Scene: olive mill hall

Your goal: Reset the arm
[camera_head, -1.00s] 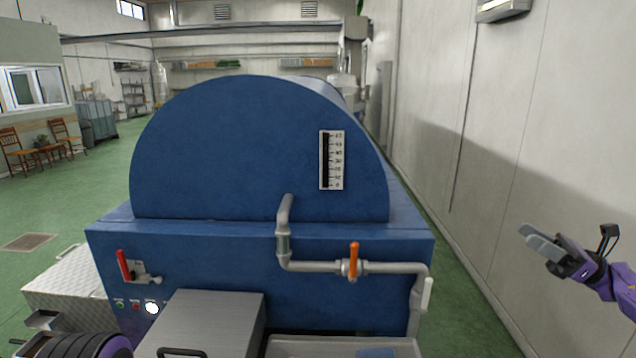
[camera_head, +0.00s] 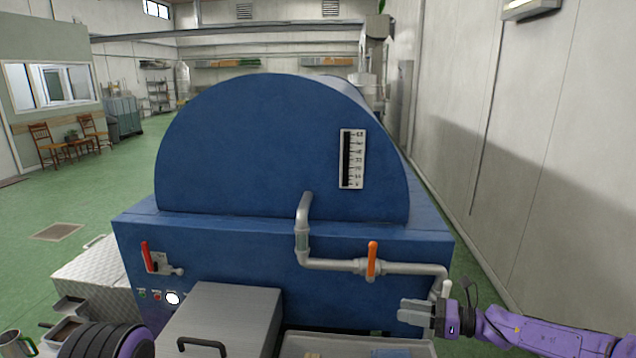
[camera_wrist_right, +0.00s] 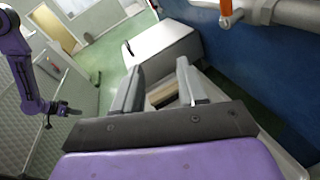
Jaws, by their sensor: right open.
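My right gripper (camera_head: 403,312) is open, with nothing between its fingers. It points left in the head view, in front of the lower right end of the grey pipe (camera_head: 330,264); I cannot tell the gap. In the right wrist view its two fingers (camera_wrist_right: 160,78) stand apart over a pale tray. My left arm (camera_head: 105,341) shows only as a purple and black link at the bottom left of the head view. Its small dark gripper (camera_wrist_right: 70,111) appears at the left of the right wrist view, too small to tell its opening.
The big blue machine (camera_head: 285,150) fills the middle, with an orange-handled valve (camera_head: 372,260) and a red lever (camera_head: 147,256). A steel box (camera_head: 225,310) and a grey tray (camera_head: 290,345) are in front. A metal cup (camera_head: 12,343) is bottom left. A wall (camera_head: 560,170) bounds the right.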

